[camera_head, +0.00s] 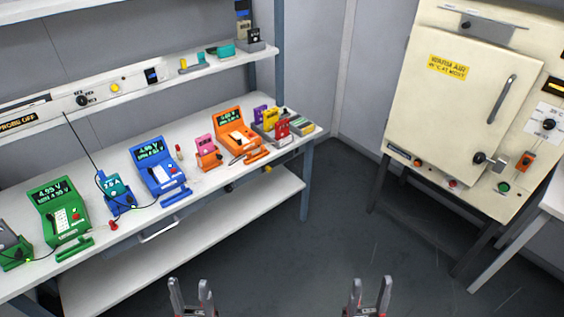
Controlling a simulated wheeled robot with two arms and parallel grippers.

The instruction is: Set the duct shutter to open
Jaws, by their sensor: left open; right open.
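A cream warming cabinet (437,112) with a shut door, a yellow label (449,67) and a long door handle (502,98) stands at the right. My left gripper (189,283) and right gripper (371,281) are open and empty at the bottom edge, over the floor, well apart from the cabinet.
A long white bench (206,190) at the left carries green, blue, pink and orange testers. A wall shelf (210,70) hangs above it. A white table (551,199) edge is at the far right. Grey floor (330,230) between bench and cabinet is clear.

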